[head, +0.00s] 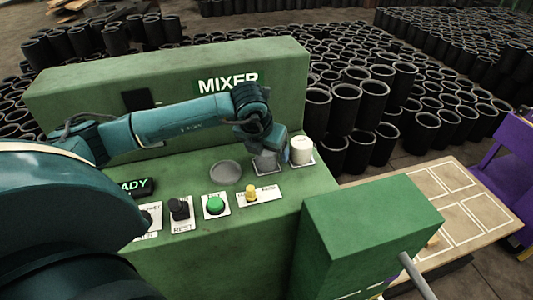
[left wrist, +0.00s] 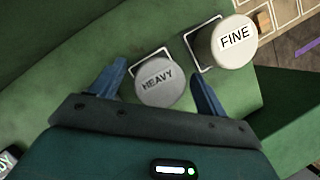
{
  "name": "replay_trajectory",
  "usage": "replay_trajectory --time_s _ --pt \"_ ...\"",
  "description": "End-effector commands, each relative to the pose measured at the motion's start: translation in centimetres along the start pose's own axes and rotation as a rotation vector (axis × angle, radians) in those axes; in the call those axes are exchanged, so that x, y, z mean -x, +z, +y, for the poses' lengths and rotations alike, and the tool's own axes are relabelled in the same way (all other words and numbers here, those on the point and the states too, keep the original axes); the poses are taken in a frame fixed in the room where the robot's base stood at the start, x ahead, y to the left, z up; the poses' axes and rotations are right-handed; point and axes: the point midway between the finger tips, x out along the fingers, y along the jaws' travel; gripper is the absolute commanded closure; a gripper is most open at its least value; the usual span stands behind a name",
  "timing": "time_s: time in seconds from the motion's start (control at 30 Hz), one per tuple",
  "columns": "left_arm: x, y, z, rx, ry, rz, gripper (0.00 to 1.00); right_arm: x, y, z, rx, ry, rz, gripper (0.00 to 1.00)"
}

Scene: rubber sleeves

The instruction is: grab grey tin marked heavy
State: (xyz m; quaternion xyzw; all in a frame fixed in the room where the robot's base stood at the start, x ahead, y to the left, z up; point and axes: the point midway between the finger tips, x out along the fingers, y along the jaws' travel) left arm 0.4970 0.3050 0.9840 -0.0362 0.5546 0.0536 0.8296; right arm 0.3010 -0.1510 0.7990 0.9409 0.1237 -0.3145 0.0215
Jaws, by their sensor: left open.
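The grey tin marked HEAVY (left wrist: 160,88) stands on a white-outlined square on the green mixer top. In the head view the tin (head: 266,161) is partly hidden by my left gripper (head: 268,148). In the left wrist view my left gripper (left wrist: 160,82) is open, with one blue finger on each side of the tin. Gaps show between the fingers and the tin, and it is not clasped. A white tin marked FINE (left wrist: 230,42) stands to the right in its own outlined square; it also shows in the head view (head: 301,150). My right gripper is not in view.
The green mixer (head: 180,75) has a round grey disc (head: 226,171), a green button (head: 214,204), a yellow knob (head: 251,193) and a black switch (head: 179,208). A green box (head: 370,225) stands at front right. A board with outlined squares (head: 451,205) lies beyond it.

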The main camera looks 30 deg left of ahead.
Motion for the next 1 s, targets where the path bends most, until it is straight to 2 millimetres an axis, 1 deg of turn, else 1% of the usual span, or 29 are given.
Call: replay_trajectory --time_s 0.2,0.83,0.87,1.0 --pt "-0.11 -0.01 0.01 0.0 0.0 0.0 0.25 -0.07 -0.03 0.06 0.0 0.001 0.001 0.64" --pt "-0.05 0.01 0.02 0.0 0.0 0.0 0.76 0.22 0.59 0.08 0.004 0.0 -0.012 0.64" --pt "-0.05 0.01 0.02 0.0 0.0 0.0 0.78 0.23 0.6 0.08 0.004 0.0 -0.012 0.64" --pt "0.0 0.06 0.02 0.0 0.0 -0.002 0.79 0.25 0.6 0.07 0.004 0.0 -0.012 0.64"
